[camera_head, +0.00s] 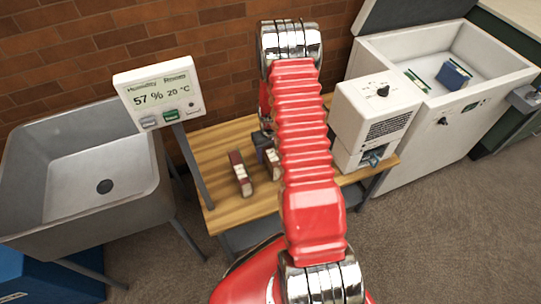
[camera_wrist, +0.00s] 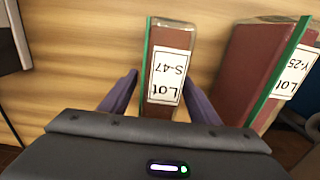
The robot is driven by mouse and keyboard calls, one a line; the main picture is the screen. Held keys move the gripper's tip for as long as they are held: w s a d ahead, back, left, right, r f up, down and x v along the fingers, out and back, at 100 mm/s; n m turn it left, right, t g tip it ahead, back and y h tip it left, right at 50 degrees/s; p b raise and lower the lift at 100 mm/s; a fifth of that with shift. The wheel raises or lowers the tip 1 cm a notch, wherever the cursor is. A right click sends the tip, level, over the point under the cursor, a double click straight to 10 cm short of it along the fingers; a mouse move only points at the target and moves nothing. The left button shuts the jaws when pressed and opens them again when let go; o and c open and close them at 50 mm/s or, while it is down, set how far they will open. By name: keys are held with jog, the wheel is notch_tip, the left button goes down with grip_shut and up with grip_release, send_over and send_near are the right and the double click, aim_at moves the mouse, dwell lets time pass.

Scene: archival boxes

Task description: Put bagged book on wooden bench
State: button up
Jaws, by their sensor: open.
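In the wrist view, one book labelled Lot S-47 (camera_wrist: 171,40) has a green edge and a clear, glossy covering that looks like a bag. The second book, Lot Y-25 (camera_wrist: 250,62), lies to the right, outside the fingers. In the head view the books show as a left one (camera_head: 240,174) and a right one (camera_head: 272,163), partly hidden by my red arm. I cannot tell which is which there.
A white machine (camera_head: 372,115) stands on the bench's right end. An open white chest (camera_head: 409,50) at the right holds a blue item (camera_head: 454,74) and a green item (camera_head: 418,80). A grey sink (camera_head: 78,202) and a humidity display on a post (camera_head: 158,95) stand left.

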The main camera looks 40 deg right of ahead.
notch_tip(320, 180, up, 12)
jog(key=shift+r, duration=0.1)
dwell(0.6)
dwell(0.7)
jog(key=shift+s+a+f+g, duration=0.2)
jog(key=shift+s+a, duration=0.1)
jog(key=shift+s, duration=0.25)
jog(key=shift+s+a+f+g, duration=0.2)
jog(key=shift+s+a, duration=0.1)
jog(key=shift+s, duration=0.2)
jog(key=shift+s+a+r+m+y, duration=0.2)
jog(key=shift+s+a+r, duration=0.2)
jog(key=shift+s, duration=0.25)
jog(key=shift+s+a+r+m+y, duration=0.1)
jog(key=shift+s+a+r+m, duration=0.1)
jog(key=shift+s+a+r, duration=0.3)
jog(key=s+a+r+n+t, duration=0.1)
jog(key=s+a+r, duration=0.4)
jog(key=r, duration=0.5)
jog(key=s+a+r+n+t, duration=0.1)
jog(key=s+a+r+t, duration=0.2)
jog(key=a+r, duration=0.7)
jog(key=s+a+r+n+t, duration=0.1)
jog(key=s+a+r+t, duration=0.1)
jog(key=s+a+r, duration=0.5)
notch_tip(320, 180, up, 5)
jog(key=shift+s+a+f+n, duration=0.2)
jog(key=shift+s+a+n, duration=0.1)
jog(key=shift+s+n, duration=0.1)
jog(key=shift+c, duration=0.7)
